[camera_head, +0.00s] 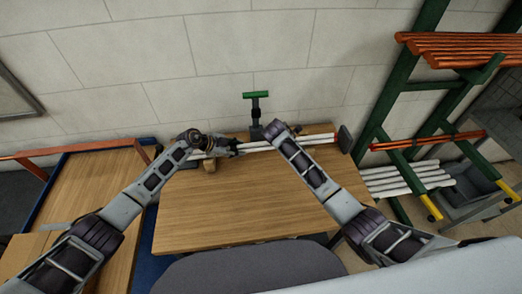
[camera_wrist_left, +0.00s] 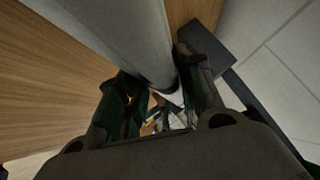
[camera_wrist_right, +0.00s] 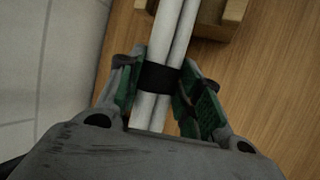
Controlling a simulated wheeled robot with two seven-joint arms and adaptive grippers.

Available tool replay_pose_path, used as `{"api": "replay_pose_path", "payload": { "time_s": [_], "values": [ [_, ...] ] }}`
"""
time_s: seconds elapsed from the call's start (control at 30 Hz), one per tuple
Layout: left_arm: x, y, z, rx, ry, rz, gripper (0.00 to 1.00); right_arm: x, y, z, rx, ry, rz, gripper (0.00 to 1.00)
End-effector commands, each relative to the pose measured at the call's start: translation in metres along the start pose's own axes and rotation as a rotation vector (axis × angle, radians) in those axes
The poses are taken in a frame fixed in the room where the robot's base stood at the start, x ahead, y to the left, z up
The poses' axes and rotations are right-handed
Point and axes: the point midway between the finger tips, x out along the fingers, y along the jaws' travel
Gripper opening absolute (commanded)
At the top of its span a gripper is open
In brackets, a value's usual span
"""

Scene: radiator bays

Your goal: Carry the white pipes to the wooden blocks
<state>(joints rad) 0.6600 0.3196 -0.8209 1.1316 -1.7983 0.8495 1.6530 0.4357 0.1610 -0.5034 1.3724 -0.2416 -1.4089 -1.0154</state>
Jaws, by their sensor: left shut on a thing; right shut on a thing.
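A bundle of white pipes (camera_head: 258,146) lies lengthwise along the back of the wooden table, held between my two grippers. My left gripper (camera_head: 228,147) is shut on the pipes near their left part; in the left wrist view the pipes (camera_wrist_left: 130,40) run between its fingers. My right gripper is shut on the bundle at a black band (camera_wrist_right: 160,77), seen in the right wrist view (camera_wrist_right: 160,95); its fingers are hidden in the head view. A wooden block (camera_head: 209,165) is under the left part of the pipes. Another block (camera_wrist_right: 232,15) shows beside the pipes. I cannot tell whether the pipes touch the blocks.
A dark stand with a green top (camera_head: 256,96) rises behind the pipes. The wooden table (camera_head: 240,215) is clear in front. A green rack (camera_head: 385,105) with copper pipes (camera_head: 460,48) and more white pipes (camera_head: 405,178) stands right.

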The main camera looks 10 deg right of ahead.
Motion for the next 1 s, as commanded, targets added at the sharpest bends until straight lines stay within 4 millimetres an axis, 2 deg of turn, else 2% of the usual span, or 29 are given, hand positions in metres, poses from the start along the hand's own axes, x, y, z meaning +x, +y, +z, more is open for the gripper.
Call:
{"api": "replay_pose_path", "payload": {
  "time_s": [0.17, 0.2, 0.33, 0.77, 1.0],
  "values": [
    [0.003, 0.001, 0.003, -0.001, 0.001, -0.002, 0.0, 0.004, -0.002, -0.001, 0.001, 0.0, 0.0, 0.0],
    [0.002, 0.001, 0.003, -0.001, 0.0, -0.001, 0.4, 0.003, -0.002, -0.001, 0.0, 0.0, -0.001, 0.39],
    [0.002, 0.001, 0.002, -0.001, 0.0, -0.001, 0.56, 0.003, -0.002, -0.001, 0.0, 0.0, 0.0, 0.56],
    [0.001, 0.001, 0.003, 0.0, 0.0, 0.0, 0.57, 0.003, -0.002, -0.001, 0.0, 0.0, 0.0, 0.57],
    [-0.01, 0.001, 0.004, -0.001, -0.001, 0.0, 0.57, 0.003, -0.002, -0.001, 0.0, 0.0, 0.0, 0.57]
  ]
}}
